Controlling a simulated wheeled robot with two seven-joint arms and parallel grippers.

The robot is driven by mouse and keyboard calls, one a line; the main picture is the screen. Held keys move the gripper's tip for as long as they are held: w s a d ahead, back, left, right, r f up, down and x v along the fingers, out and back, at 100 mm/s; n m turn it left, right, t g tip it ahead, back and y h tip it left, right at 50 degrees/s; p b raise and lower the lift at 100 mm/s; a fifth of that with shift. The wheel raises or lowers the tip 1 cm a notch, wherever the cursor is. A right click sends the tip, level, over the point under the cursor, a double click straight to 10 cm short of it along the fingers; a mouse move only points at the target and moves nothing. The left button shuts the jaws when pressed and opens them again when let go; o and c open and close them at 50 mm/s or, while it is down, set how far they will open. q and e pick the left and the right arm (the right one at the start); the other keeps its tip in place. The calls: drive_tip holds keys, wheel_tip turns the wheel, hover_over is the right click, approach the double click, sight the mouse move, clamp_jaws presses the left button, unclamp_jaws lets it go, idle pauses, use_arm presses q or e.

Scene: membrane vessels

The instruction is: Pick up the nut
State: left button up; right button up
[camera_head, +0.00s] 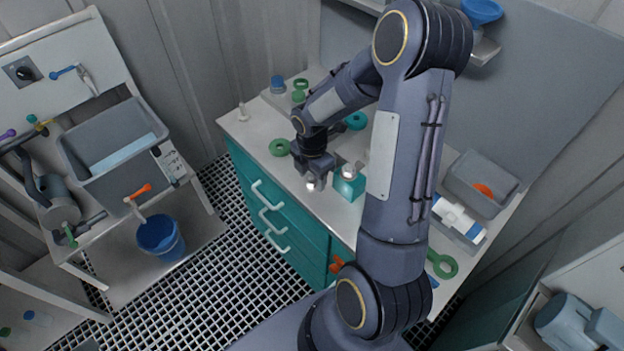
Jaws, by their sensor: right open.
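My right arm fills the middle of the view, and its right gripper (315,183) points down over the front part of the white bench top (240,130). The gripper is open. A small pale metallic piece shows at its fingertips, and I cannot tell whether it is the nut or part of the gripper. A small silvery round part (348,171) sits on a teal block (349,186) just right of the gripper, apart from it. I cannot say for sure which small part is the nut. My left gripper is not in view.
A green ring (280,147) lies left of the gripper, and a teal ring (356,121) lies behind it. A grey bin (481,184) and a green ring-ended part (442,264) are at the right. A sink unit (112,140) with a blue bucket (161,238) stands left.

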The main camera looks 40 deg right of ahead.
drive_tip(key=c, duration=1.1)
drive_tip(key=shift+r, duration=0.15)
drive_tip(key=shift+r, duration=0.25)
wheel_tip(320, 180, up, 2)
drive_tip(key=shift+r, duration=0.2)
drive_tip(key=s+a+r, duration=0.1)
drive_tip(key=s+r, duration=0.2)
drive_tip(key=s, duration=0.1)
drive_tip(key=s+a+r+b, duration=0.1)
drive_tip(key=s+a+r, duration=0.1)
drive_tip(key=s+r, duration=0.1)
drive_tip(key=s+a+r+b, duration=0.1)
drive_tip(key=s+a+r, duration=0.1)
drive_tip(key=s+r, duration=0.2)
drive_tip(key=shift+s+a, duration=0.25)
drive_tip(key=shift+s, duration=0.75)
